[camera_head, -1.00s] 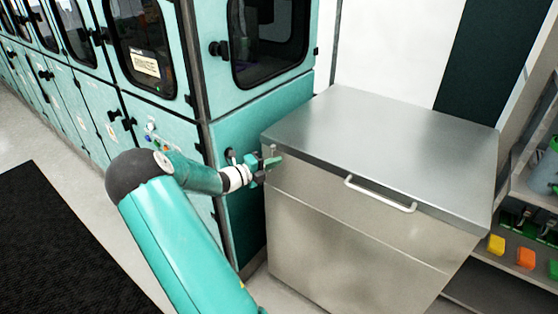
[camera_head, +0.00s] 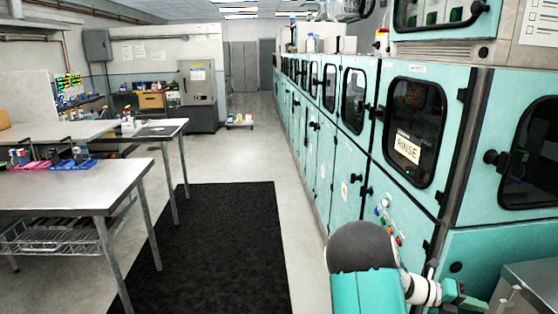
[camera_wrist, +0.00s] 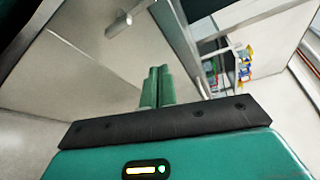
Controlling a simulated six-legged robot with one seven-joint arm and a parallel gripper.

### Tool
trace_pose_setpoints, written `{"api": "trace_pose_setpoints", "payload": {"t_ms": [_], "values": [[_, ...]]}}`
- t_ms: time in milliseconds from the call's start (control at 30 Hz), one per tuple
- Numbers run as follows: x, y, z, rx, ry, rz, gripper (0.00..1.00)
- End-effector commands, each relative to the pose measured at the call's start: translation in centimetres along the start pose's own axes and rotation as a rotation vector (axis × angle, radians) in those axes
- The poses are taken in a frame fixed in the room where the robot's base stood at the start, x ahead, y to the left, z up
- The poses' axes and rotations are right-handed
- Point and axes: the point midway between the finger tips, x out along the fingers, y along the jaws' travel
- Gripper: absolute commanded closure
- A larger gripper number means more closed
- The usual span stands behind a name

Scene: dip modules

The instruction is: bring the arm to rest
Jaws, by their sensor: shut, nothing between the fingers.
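My gripper (camera_head: 468,300) shows at the lower right of the head view, at the end of my teal arm, close to the steel chest (camera_head: 535,275), of which only a corner is in frame. In the wrist view the two green fingers (camera_wrist: 157,88) are pressed together with nothing between them. The steel chest's front (camera_wrist: 85,65) and its bar handle (camera_wrist: 120,24) lie beyond the fingertips. I cannot tell whether the fingers touch the chest.
Teal cabinets (camera_head: 348,165) with dark windows line the right side, one labelled RINSE (camera_head: 407,149). A black mat (camera_head: 205,250) lies on the floor. Steel tables (camera_head: 70,190) with several items stand at the left. The aisle at the back is mostly clear.

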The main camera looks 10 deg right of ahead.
Motion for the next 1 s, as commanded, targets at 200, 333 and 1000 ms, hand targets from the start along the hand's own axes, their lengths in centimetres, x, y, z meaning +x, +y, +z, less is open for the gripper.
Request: {"api": "trace_pose_setpoints", "payload": {"t_ms": [200, 333, 1000], "values": [[-5.7, -1.9, -2.9, 0.458, 0.158, 0.249, 1.00], [-9.6, -3.0, -4.7, 0.721, 0.284, 0.385, 1.00], [-30.4, -12.4, -16.5, 1.713, 1.275, 0.814, 1.00]]}}
